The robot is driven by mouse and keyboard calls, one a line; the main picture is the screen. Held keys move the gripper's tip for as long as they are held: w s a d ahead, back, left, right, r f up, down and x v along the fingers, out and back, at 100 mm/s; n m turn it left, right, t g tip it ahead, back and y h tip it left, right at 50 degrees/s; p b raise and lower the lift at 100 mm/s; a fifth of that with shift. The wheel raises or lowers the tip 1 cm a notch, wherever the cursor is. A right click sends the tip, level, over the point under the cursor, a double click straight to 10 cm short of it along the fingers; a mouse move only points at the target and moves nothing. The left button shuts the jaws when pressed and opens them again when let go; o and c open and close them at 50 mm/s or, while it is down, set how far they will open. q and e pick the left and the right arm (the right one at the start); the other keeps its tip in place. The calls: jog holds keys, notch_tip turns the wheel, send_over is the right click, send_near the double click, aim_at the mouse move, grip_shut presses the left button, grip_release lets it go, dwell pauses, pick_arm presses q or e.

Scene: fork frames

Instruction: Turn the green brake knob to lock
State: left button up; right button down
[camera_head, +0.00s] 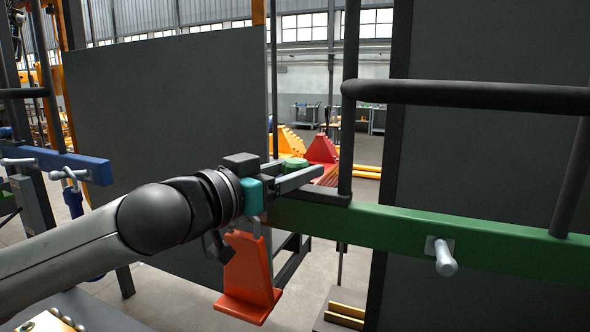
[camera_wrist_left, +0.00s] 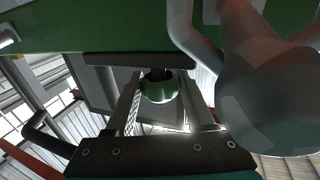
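The green brake knob (camera_head: 294,162) shows in the head view just behind my left gripper (camera_head: 298,174), near the left end of the green beam (camera_head: 400,226). Much of it is hidden by the gripper. In the left wrist view the round green knob (camera_wrist_left: 158,90) has a dark top and lies between the two fingers of the left gripper (camera_wrist_left: 160,80). The fingers stand apart with a gap visible on both sides of the knob, so the gripper looks open. I cannot tell how far the knob sits along the fingers. My right gripper is not in view.
A blue beam (camera_head: 65,164) is at left. Large dark panels stand behind.

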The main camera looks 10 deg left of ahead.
pick_arm(q)
grip_shut()
jog(key=shift+d+n+t+y, duration=0.15)
jog(key=shift+n+t+y, duration=0.15)
jog(key=shift+n+y, duration=0.25)
jog(key=n+t+y+b, duration=0.1)
jog(key=y, duration=0.1)
jog(key=shift+s+n+y, duration=0.1)
jog(key=shift+n+y, duration=0.15)
jog(key=shift+y, duration=0.1)
jog(key=n+y, duration=0.2)
jog(key=y, duration=0.2)
jog(key=n+y, duration=0.3)
jog(key=y, duration=0.1)
jog(key=shift+d+t, duration=0.1)
jog(key=shift+t, duration=0.2)
jog(key=n+g+y, duration=0.1)
jog(key=n+y, duration=0.1)
jog(key=n+g+y+b, duration=0.1)
jog(key=n+y, duration=0.1)
jog(key=y, duration=0.1)
jog(key=shift+f+y+b, duration=0.1)
jog(key=shift+y+b, duration=0.2)
jog(key=shift+n+g+y+b, duration=0.35)
jog(key=shift+n+g+y, duration=0.45)
jog(key=shift+y, duration=0.7)
